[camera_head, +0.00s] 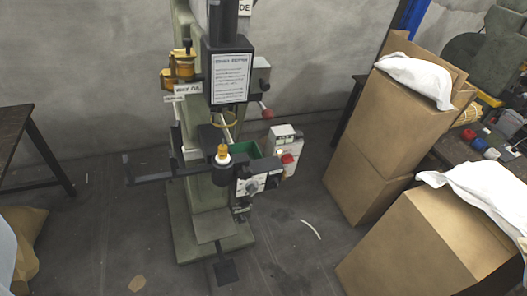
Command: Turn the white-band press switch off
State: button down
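One rivet press (197,195) stands on the floor a little left of the picture's middle. It has a grey-green column and base and a black head (229,75) with a printed white sheet. A yellow piece with a white ring (222,155) sits at its work point. A dark control box (252,187) with a pale face and round knobs is low on its front right. A pale box with a red button (287,159) is just right of it. I cannot tell which control is the switch, or its position. My gripper is not in view.
Stacked cardboard boxes (385,135) stand at the right, with another box (425,250) nearer and white sacks on top. A dark table (15,125) is at the left. The floor before the press is mostly clear, with a pale strip (311,229) lying on it.

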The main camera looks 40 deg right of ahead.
aim_at(285, 159)
jog(key=k, duration=1.25)
jog(key=z, duration=0.35)
jog(key=i, duration=0.6)
jog(key=z, duration=0.4)
jog(key=i, duration=1.3)
jog(key=u, duration=0.25)
